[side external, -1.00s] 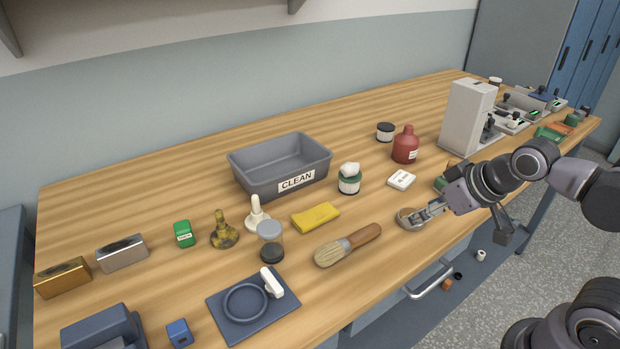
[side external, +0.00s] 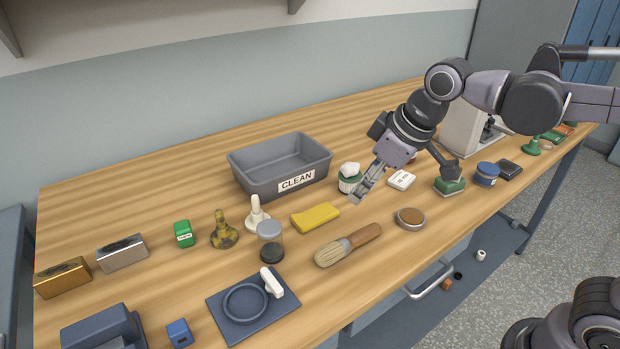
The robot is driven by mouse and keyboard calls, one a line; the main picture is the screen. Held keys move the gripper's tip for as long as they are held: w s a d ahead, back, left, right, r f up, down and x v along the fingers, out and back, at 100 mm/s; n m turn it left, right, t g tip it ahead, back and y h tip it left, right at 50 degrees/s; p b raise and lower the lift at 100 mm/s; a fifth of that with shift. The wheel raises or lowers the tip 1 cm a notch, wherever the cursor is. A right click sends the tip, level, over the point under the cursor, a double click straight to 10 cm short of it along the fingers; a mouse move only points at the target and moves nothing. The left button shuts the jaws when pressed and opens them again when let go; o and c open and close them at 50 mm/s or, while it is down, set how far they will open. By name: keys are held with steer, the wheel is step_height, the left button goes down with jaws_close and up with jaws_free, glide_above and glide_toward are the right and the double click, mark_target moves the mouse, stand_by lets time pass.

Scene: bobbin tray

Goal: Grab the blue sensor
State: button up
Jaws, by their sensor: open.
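A small blue box (side external: 179,333), which looks like the blue sensor, sits near the front left of the bench. It stands between a larger dark blue block and a dark blue mat. My gripper (side external: 362,190) is open and empty, pointing down and to the left in front of the jar with the white top. It is above the bench, far to the right of and behind the blue box. Nothing covers the box.
The dark blue mat (side external: 226,330) holds a ring and a white-handled piece. The brush (side external: 345,246), yellow cloth (side external: 315,217), clear jar (side external: 270,244) and grey CLEAN bin (side external: 240,170) stand between my gripper and the left side. A blue round tin (side external: 487,174) stands at right.

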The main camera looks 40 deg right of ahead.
steer(key=w+a+r+n+g, duration=0.2)
steer(key=w+a+n, duration=0.15)
steer(key=a, duration=0.55)
steer(key=n+g+h, duration=0.1)
steer(key=n+g, duration=0.2)
steer(key=n, duration=0.6)
glide_toward(177, 327)
step_height(177, 327, down, 11)
steer(key=shift+a+r, duration=0.15)
steer(key=shift+r, duration=0.05)
jaws_close()
